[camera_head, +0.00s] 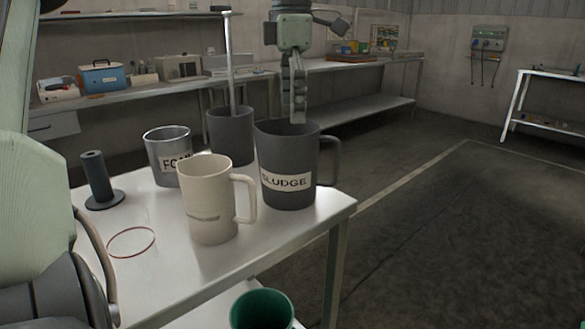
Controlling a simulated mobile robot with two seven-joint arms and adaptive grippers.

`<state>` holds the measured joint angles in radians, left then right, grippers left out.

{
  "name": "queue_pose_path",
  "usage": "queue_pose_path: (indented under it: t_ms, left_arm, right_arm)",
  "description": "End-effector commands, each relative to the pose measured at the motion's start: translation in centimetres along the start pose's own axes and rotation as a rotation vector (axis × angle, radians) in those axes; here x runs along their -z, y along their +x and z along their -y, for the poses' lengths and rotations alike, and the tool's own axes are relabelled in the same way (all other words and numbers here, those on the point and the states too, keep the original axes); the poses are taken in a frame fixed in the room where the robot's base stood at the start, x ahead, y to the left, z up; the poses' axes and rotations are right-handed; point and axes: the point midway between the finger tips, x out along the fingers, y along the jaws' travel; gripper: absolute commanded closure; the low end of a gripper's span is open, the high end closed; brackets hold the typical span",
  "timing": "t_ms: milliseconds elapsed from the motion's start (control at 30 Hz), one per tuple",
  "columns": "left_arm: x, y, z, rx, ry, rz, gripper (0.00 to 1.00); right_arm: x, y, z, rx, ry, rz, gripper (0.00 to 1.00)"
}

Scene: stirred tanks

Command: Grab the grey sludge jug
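The grey sludge jug (287,160) stands upright on the white table near its right corner. It is dark grey, with a white SLUDGE label facing me and its handle on the right. My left gripper (297,118) points straight down over the jug's mouth, with its fingertips at the level of the far rim in the picture. I see the fingers edge-on, one overlapping the other, so their opening is hidden. I cannot tell whether they touch the rim. A large arm link of mine fills the left edge. My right gripper is not in view.
A cream jug (209,205) stands close in front, left of the sludge jug. A metal FOAM-like labelled cup (168,150) and a dark pot (230,135) with a pale rod (229,60) stand behind. A green cup (262,309) is below. Floor on the right is clear.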

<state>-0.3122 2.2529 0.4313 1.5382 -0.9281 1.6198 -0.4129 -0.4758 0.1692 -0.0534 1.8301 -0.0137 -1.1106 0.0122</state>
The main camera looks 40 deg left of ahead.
Motion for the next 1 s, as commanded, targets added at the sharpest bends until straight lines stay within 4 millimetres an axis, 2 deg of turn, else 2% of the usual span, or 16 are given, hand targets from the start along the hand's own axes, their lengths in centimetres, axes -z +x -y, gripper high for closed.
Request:
queue_pose_path:
  t_ms: [100, 233, 533, 700, 1000]
  left_arm:
    - [0.0, 2.0, 0.1, 0.004, 0.001, -0.001, 0.00]
    - [0.0, 3.5, 0.1, 0.002, 0.000, 0.000, 0.00]
    - [0.0, 4.0, 0.0, 0.001, -0.001, 0.000, 0.01]
    - [0.0, 4.0, 0.0, 0.001, -0.001, 0.000, 0.22]
    - [0.0, 3.9, 0.0, 0.001, -0.001, 0.000, 0.60]
  right_arm:
    - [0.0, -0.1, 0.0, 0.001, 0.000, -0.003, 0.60]
    - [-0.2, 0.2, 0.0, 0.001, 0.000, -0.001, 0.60]
    - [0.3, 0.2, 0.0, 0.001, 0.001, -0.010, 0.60]
    - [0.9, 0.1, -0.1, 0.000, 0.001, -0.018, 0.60]
    - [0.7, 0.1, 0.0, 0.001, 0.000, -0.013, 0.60]
